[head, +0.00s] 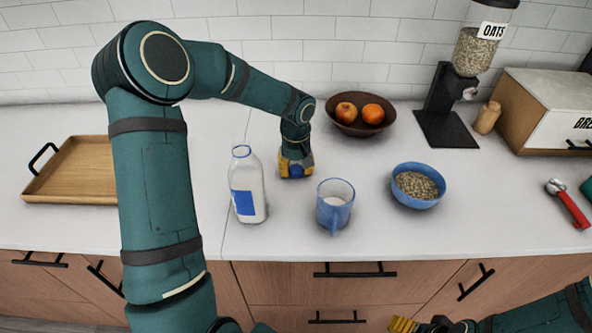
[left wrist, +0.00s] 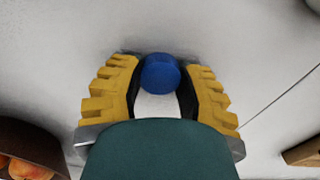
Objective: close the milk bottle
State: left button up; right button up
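The open-topped milk bottle (head: 248,186), clear with a blue label and white milk, stands upright on the counter.
A blue bowl of oats (head: 418,185), a fruit bowl (head: 361,114), an oat dispenser (head: 452,110) and a red-handled scoop (head: 570,206) lie further right. A wooden tray (head: 75,172) is at left.

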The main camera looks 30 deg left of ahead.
aim_at(296, 169)
dwell(0.3)
pick_arm(q)
notch_tip(296, 169, up, 10)
jog(key=shift+r+p, duration=0.1)
jog(key=shift+p, duration=0.85)
